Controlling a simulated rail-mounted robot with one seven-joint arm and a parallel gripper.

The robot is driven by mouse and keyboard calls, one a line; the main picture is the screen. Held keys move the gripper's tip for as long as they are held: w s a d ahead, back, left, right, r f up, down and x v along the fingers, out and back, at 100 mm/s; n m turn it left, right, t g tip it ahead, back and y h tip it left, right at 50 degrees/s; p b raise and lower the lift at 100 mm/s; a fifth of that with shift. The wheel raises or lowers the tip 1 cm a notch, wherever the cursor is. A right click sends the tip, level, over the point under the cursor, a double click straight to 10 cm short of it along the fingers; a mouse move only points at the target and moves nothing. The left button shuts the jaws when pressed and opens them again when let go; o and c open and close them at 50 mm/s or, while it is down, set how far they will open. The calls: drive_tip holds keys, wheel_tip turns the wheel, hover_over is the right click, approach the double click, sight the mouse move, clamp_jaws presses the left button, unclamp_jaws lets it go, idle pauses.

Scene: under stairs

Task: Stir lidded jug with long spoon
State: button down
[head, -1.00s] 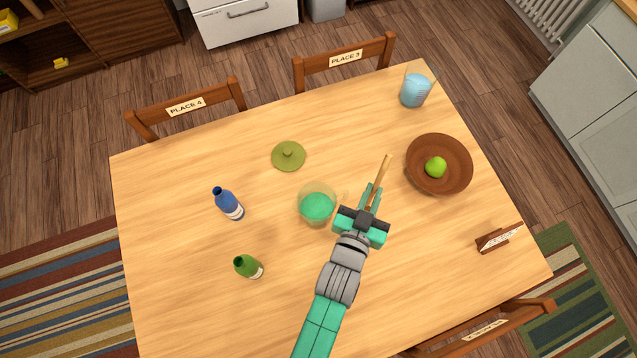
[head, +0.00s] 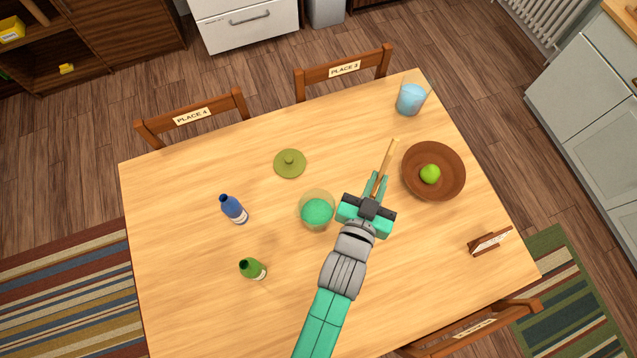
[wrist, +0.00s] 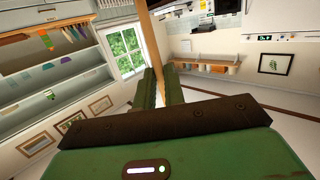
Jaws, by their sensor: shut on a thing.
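A clear jug (head: 316,209) with green liquid in it stands open near the middle of the table. A round olive-green lid (head: 290,163) with a knob lies on the table behind it. My gripper (head: 378,184) is to the right of the jug, shut on a long wooden spoon (head: 388,160). The spoon points away from me past the fingertips. In the wrist view the spoon's shaft (wrist: 149,50) rises from between the green fingers (wrist: 160,88). I cannot tell the spoon's height above the table.
A brown bowl (head: 451,190) with a green fruit (head: 430,174) is right of my gripper. A blue-filled glass container (head: 410,100) stands at the back right. A sign (head: 490,241) is at the right edge.

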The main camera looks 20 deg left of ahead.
sight(382, 171)
idle(0.4)
drive_tip(key=shift+r, duration=2)
drive_tip(key=shift+f, duration=0.1)
